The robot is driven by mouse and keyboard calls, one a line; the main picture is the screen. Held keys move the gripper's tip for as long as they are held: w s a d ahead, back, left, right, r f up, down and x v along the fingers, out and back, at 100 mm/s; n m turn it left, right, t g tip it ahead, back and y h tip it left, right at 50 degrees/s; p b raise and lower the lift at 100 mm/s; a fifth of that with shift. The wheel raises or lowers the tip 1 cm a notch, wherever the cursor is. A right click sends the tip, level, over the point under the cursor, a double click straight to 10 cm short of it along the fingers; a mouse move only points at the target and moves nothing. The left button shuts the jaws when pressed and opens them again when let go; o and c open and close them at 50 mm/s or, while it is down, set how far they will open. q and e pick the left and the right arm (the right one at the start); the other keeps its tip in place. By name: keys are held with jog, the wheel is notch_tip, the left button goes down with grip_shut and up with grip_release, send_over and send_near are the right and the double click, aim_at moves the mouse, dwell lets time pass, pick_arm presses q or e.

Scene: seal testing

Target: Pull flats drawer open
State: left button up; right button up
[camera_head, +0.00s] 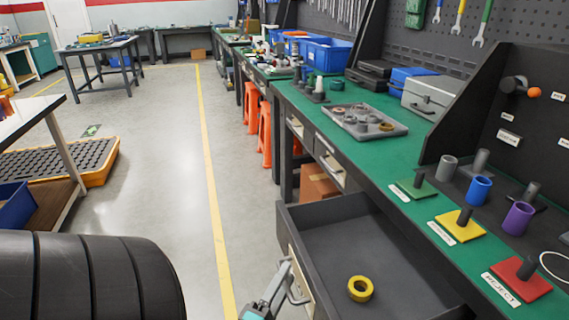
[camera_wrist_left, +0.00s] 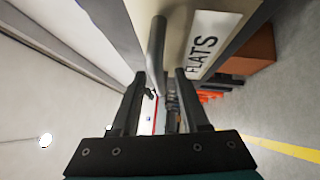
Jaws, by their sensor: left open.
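The flats drawer (camera_head: 345,230) is a dark grey drawer that stands well out from the green bench. A yellow ring-shaped roll (camera_head: 360,288) lies inside it. My left gripper (camera_head: 284,278) is at the drawer's front, by the grey bar handle (camera_head: 299,289). In the left wrist view, the "FLATS" label (camera_wrist_left: 207,46) is on the drawer front beside the handle (camera_wrist_left: 156,50). The fingers of my left gripper (camera_wrist_left: 160,80) are apart, with the handle bar's end between them; contact cannot be told. My right gripper is not in view.
The bench top (camera_head: 385,165) holds a grey tray (camera_head: 395,128) of rings and colored plates with posts. Closed drawers (camera_head: 331,163) and a cardboard box (camera_head: 318,184) are beyond the open drawer. Black ribbed rolls (camera_head: 90,280) stand lower left. The floor (camera_head: 165,190) between is clear.

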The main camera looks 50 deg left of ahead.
pick_arm(q)
jog(key=shift+s+d, duration=0.1)
jog(key=shift+s, duration=0.1)
jog(key=p+v, duration=0.2)
jog(key=v, duration=1.3)
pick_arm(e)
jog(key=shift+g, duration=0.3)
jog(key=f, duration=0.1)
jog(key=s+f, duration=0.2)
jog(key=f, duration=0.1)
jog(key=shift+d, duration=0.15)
pick_arm(q)
jog(key=shift+w+f, duration=0.1)
jog(key=shift+w, duration=0.05)
